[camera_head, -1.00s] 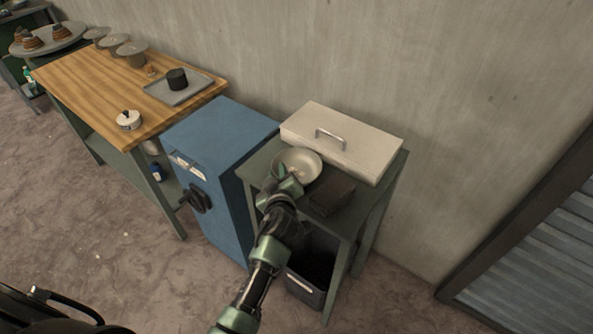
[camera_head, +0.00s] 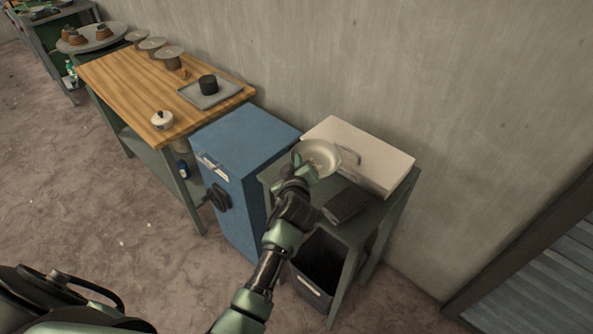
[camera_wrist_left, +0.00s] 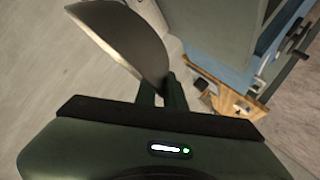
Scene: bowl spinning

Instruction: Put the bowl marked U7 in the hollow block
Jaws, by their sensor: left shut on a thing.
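My left gripper (camera_head: 299,172) is shut on a shallow pale metal bowl (camera_head: 321,156) and holds it over the small green stand, in front of the white box. In the left wrist view the bowl (camera_wrist_left: 128,40) shows tilted, edge-on, between the fingers of the left gripper (camera_wrist_left: 163,92). No U7 mark can be read on it. A dark block (camera_head: 208,84) sits on a grey tray on the wooden table; whether it is hollow cannot be told. My right gripper is not in view.
A white box with a handle (camera_head: 372,150) and a dark brown block (camera_head: 345,205) are on the green stand (camera_head: 378,222). A blue cabinet (camera_head: 245,140) stands beside it. The wooden table (camera_head: 130,82) holds the tray (camera_head: 225,97), a white pot (camera_head: 162,120) and several covered stands.

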